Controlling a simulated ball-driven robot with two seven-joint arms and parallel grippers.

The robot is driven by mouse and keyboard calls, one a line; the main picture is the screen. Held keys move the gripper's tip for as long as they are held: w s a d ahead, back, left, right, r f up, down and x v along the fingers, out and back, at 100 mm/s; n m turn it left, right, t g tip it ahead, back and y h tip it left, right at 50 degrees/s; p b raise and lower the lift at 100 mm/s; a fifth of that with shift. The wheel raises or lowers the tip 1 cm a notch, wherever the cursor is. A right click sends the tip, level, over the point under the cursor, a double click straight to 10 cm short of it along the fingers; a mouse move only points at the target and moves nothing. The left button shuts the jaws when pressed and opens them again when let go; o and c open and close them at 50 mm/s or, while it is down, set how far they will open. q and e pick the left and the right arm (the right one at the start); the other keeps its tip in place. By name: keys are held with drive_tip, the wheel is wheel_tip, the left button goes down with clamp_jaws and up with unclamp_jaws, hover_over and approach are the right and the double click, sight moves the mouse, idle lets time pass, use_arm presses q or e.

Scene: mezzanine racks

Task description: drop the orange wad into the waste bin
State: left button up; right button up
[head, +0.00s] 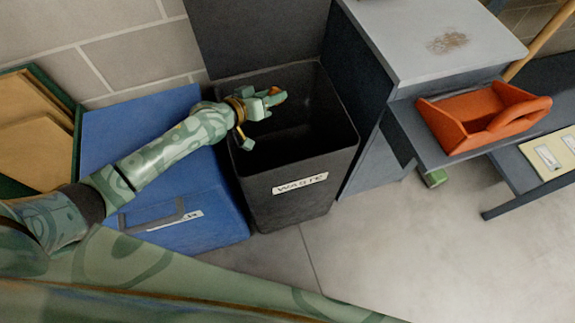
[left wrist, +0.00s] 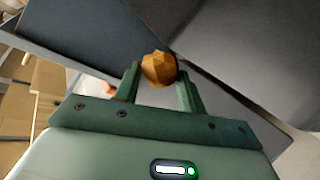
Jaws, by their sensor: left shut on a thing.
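The orange wad (left wrist: 159,69) is a small faceted lump held between the fingertips of my left gripper (left wrist: 160,82) in the left wrist view. In the head view the wad (head: 276,96) shows in part at the tip of my left gripper (head: 268,102). My left gripper is shut on it. The waste bin (head: 305,190) is a dark open-topped box with a "WASTE" label on its front. The gripper and wad appear over the bin's opening, towards its back left part. The inside of the bin is dark. My right gripper is not in view.
A blue bin (head: 215,215) with a label stands left of the waste bin, under my left arm. A grey cabinet (head: 440,45) stands to the right. An orange open carrier (head: 470,125) with a handle sits on a shelf there. Bare floor (head: 400,250) lies in front.

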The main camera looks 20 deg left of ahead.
use_arm(q)
drive_tip(key=shift+r, duration=0.15)
drive_tip(key=o, duration=1)
drive_tip(key=shift+o, duration=0.2)
drive_tip(key=p+v, duration=0.7)
drive_tip(key=v, duration=0.9)
drive_tip(key=shift+s, duration=0.15)
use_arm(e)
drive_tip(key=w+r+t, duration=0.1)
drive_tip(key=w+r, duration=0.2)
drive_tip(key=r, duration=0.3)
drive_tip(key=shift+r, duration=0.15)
